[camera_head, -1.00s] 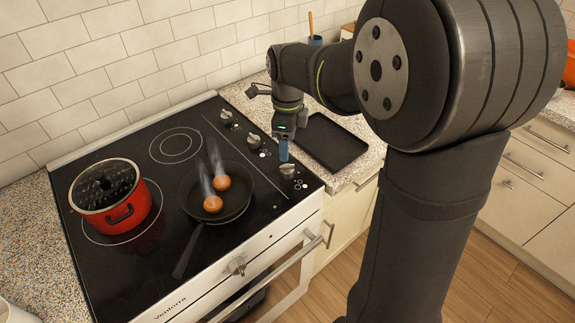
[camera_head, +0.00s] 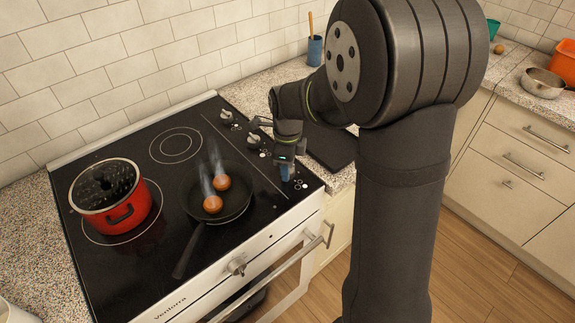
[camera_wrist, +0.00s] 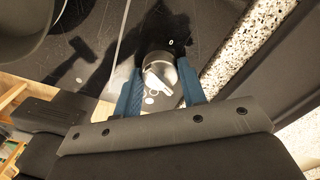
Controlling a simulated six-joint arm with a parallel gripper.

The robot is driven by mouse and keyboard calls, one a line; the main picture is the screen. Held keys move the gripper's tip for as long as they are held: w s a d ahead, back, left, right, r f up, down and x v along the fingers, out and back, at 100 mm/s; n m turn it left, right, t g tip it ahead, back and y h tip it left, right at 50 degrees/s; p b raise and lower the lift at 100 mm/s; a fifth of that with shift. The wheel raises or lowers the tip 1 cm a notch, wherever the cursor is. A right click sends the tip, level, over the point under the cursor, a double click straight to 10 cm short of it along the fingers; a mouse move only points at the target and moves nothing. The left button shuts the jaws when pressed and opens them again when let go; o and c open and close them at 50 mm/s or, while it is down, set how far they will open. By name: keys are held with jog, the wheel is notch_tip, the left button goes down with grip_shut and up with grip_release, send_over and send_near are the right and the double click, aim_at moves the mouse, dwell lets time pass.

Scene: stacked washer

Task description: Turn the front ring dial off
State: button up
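The front ring dial (camera_wrist: 160,73) is a round grey metal knob with a pale pointer bar set slantwise across it, in the wrist view. My gripper (camera_wrist: 160,85) has its two blue fingers on either side of the dial. They stand apart around it, and I cannot tell whether they touch its sides. In the head view my gripper (camera_head: 287,173) is down at the front right corner of the black stove top (camera_head: 150,240), and its fingers hide most of the dial there.
Two more dials, the back one (camera_head: 226,115) and the middle one (camera_head: 253,139), line the stove's right edge. A pan (camera_head: 244,192) with two orange-brown round items and a red pot (camera_head: 128,212) stand on the stove. A dark tray (camera_head: 330,147) lies right of my gripper.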

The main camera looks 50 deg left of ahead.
jog(key=c, duration=0.4)
jog(key=shift+n, duration=0.3)
jog(key=n, duration=1.7)
jog(key=shift+n, duration=0.4)
jog(key=n, duration=0.5)
jog(key=shift+n, duration=0.3)
